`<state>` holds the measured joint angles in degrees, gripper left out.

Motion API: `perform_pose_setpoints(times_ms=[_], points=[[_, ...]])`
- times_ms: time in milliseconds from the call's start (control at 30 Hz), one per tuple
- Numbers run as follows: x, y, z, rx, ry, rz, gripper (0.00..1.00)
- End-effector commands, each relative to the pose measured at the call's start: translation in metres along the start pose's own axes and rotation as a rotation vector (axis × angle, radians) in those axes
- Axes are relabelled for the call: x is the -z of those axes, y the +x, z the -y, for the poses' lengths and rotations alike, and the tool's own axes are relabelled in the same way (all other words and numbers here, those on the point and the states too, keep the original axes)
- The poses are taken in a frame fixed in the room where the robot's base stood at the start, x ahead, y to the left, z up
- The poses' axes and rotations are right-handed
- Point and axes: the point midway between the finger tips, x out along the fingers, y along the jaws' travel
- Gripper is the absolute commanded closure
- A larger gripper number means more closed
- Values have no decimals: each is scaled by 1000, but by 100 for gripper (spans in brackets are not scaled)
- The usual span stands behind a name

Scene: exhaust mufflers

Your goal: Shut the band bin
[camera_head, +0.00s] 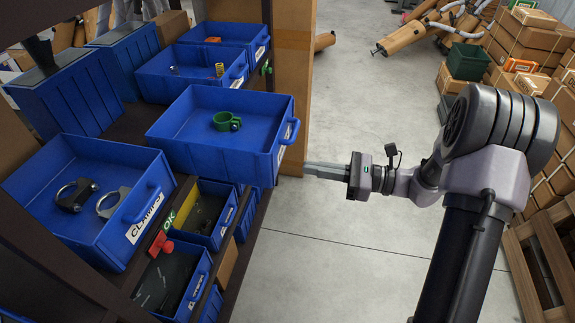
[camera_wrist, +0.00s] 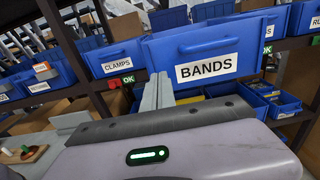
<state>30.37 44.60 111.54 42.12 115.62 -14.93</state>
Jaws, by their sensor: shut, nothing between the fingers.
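The band bin (camera_head: 212,160) is a blue drawer-like bin standing out from the shelf, with a green ring-shaped clamp (camera_head: 226,122) inside it. Its front handle (camera_head: 291,131) faces right, towards my arm. In the wrist view its front, labelled BANDS (camera_wrist: 207,66), is close ahead and fills the upper middle. My gripper (camera_head: 308,169) is shut and empty, with its grey fingers pointing left at the bin's front. The fingertips look close to the front, a little low; I cannot tell whether they touch it. The fingers also show in the wrist view (camera_wrist: 157,93).
The clamps bin (camera_head: 85,232), holding metal clamps, also stands out at the left. More blue bins sit behind (camera_head: 190,70) and below (camera_head: 200,215). A cardboard-coloured post (camera_head: 293,80) stands beyond the fingers. Wooden pallets (camera_head: 545,255) and boxes are at the right; floor between is clear.

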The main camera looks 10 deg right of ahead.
Motion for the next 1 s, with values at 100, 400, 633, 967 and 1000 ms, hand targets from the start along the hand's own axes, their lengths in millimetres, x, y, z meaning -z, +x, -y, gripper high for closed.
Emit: perform_pose_setpoints(times_ms=[100, 400, 633, 967, 1000], points=[[2, 26, -1, -4, 0, 0, 100], [1, 63, -1, -2, -1, -1, 100], [0, 66, 0, -1, 0, -1, 100], [0, 75, -1, -4, 0, -2, 100], [0, 79, -1, -4, 0, -2, 100]])
